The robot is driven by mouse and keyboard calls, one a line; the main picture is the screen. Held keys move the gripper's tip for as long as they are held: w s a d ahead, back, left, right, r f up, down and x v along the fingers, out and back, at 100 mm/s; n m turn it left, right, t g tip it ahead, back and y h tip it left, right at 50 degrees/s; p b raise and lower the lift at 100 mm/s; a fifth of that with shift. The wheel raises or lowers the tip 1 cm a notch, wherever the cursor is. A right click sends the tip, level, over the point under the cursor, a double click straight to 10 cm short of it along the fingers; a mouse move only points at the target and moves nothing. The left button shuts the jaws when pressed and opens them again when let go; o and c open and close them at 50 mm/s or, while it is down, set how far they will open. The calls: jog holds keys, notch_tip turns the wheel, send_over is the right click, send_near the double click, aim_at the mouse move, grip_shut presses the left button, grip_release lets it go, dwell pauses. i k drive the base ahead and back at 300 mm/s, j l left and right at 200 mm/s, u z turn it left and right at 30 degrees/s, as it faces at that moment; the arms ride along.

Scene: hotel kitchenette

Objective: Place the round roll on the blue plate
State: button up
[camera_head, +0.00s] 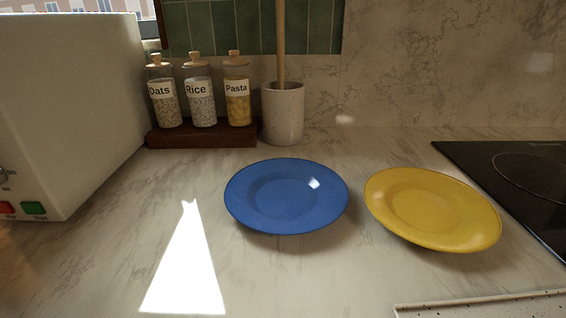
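The blue plate (250,214) lies flat on the marble counter, near the middle of the view. It is empty, with a small bright glint on its right side. No round roll shows in this view. My gripper does not show either, so I cannot see whether it holds anything.
An empty yellow plate (433,208) lies right of the blue one. A dark cooktop (520,185) is at the right, a pale speckled edge (480,305) at bottom right. Labelled jars (200,100), a utensil crock (284,115) and a white appliance (70,110) stand behind and left.

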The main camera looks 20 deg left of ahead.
aim_at(285, 196)
jog(key=i+j, duration=0.2)
jog(key=i, duration=0.3)
jog(key=i+j, duration=0.2)
jog(key=i, duration=0.3)
